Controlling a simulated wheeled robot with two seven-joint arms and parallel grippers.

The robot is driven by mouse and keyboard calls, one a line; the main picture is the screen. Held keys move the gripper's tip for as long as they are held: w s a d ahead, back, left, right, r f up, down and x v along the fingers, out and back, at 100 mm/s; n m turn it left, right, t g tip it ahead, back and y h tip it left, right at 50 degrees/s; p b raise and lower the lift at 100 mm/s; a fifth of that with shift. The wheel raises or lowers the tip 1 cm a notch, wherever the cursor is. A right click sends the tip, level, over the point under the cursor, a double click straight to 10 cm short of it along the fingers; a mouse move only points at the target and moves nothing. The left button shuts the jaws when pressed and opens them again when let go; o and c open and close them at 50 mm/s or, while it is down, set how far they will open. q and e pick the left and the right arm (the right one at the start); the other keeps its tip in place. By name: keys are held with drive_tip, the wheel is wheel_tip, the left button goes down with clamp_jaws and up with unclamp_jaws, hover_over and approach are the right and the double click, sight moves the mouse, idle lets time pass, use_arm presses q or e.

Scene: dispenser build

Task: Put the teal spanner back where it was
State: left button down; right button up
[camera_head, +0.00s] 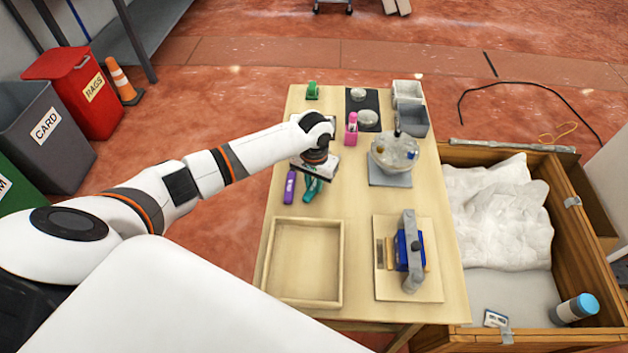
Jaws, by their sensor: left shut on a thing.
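The teal spanner (312,189) is at the left side of the wooden table, just below my left gripper's jaws in the picture. My left gripper (314,176) is shut on it; the gripper body and wrist hide its upper part. I cannot tell whether the spanner touches the table. A purple tool (290,187) lies close beside it on the left. My right gripper is not in view.
On the table (350,205) are an empty wooden tray (340,262), a fixture with a blue block (409,250), a round holder (394,152), a pink bottle (351,129), a green item (312,91) and grey bins (412,121). A wooden crate (584,215) stands right.

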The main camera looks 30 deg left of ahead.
use_arm(q)
drive_tip(key=c, duration=1.3)
unclamp_jaws()
drive_tip(key=shift+o, duration=0.2)
wheel_tip(320, 180, up, 12)
drive_tip(key=shift+r, duration=0.15)
